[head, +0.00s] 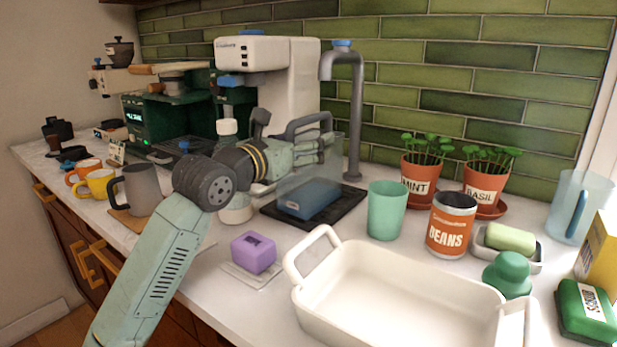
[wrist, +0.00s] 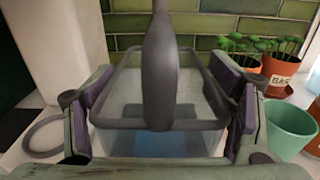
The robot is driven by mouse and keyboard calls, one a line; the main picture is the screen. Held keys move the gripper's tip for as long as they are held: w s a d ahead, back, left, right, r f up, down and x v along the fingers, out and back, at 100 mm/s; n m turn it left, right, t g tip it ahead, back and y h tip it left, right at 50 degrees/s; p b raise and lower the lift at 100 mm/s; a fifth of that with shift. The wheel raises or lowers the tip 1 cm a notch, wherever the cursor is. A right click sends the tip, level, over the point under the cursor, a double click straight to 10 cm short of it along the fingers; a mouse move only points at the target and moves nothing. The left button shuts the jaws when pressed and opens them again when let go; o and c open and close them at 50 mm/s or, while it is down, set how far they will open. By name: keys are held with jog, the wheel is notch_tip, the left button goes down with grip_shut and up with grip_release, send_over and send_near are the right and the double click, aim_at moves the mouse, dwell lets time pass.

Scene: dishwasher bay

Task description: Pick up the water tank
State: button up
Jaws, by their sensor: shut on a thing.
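The water tank (head: 322,165) is a clear box with a grey rim, a grey arched handle and blue water low inside. It appears upright over a black tray (head: 270,218) below the tap. I cannot tell whether its base touches the tray. My gripper (head: 312,152) reaches it from the left and is shut on its sides. In the wrist view, the purple-padded fingers of my gripper (wrist: 172,105) flank the tank (wrist: 130,116), and its handle rises close to the camera. My gripper hides part of the tank in the head view.
A grey tap (head: 356,110) stands behind the tank. A green cup (head: 387,212), a beans can (head: 451,228) and herb pots are to the right. A white baking dish (head: 390,285) and purple block (head: 253,253) lie in front.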

jog(key=c, duration=0.5)
jog(key=shift+c, duration=0.3)
jog(key=shift+r, duration=0.1)
